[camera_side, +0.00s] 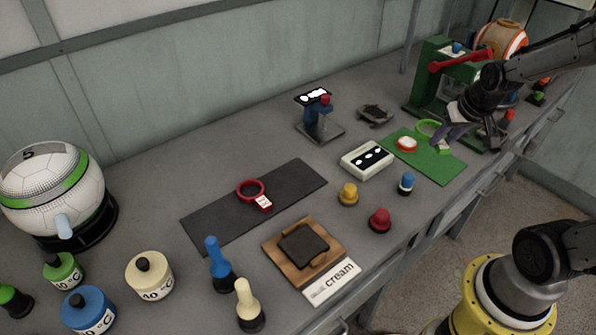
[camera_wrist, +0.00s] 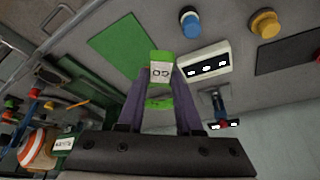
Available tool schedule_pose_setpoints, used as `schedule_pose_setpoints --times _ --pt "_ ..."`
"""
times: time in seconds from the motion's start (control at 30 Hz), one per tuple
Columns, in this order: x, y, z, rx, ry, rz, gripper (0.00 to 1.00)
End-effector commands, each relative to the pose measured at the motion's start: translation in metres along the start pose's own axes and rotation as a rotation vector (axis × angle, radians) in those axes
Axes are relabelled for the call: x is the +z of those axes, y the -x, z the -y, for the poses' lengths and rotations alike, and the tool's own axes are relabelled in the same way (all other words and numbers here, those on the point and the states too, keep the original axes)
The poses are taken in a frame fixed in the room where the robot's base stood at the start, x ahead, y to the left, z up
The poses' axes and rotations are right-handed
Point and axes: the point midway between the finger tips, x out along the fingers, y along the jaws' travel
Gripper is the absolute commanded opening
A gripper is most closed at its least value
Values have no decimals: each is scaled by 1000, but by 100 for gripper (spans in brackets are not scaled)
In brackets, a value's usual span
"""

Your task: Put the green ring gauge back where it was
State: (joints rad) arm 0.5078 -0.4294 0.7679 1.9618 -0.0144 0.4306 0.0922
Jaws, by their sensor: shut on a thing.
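The green ring gauge (camera_side: 426,126) is a bright green ring with a white tag on its handle. My gripper (camera_side: 453,136) is shut on it, and it appears held above the far part of the green mat (camera_side: 437,167). In the wrist view the tag (camera_wrist: 161,72) with dark marks sits between my purple fingertips (camera_wrist: 162,80). Part of the green ring (camera_wrist: 158,103) shows behind it, between the fingers. The green mat (camera_wrist: 120,46) lies beyond the tag at upper left in that view. The exact height above the mat is unclear.
A white box with a dark panel (camera_side: 367,160) stands left of the mat. The green press (camera_side: 431,82) with a red lever stands behind. A red ring gauge (camera_side: 250,190) lies on a dark mat (camera_side: 212,220).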

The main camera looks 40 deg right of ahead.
Motion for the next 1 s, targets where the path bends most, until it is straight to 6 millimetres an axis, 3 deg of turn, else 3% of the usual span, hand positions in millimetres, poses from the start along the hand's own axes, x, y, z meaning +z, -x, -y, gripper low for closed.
schedule_pose_setpoints --times 0.27,0.4,0.6,0.8,1.0 --pt "-10 -3 91 -74 175 0 0" --pt "-1 -2 144 -119 297 3 0" --pt "23 2 202 -174 460 11 0" --pt "42 4 228 -201 537 22 0" --pt "34 -12 246 -206 549 25 0"
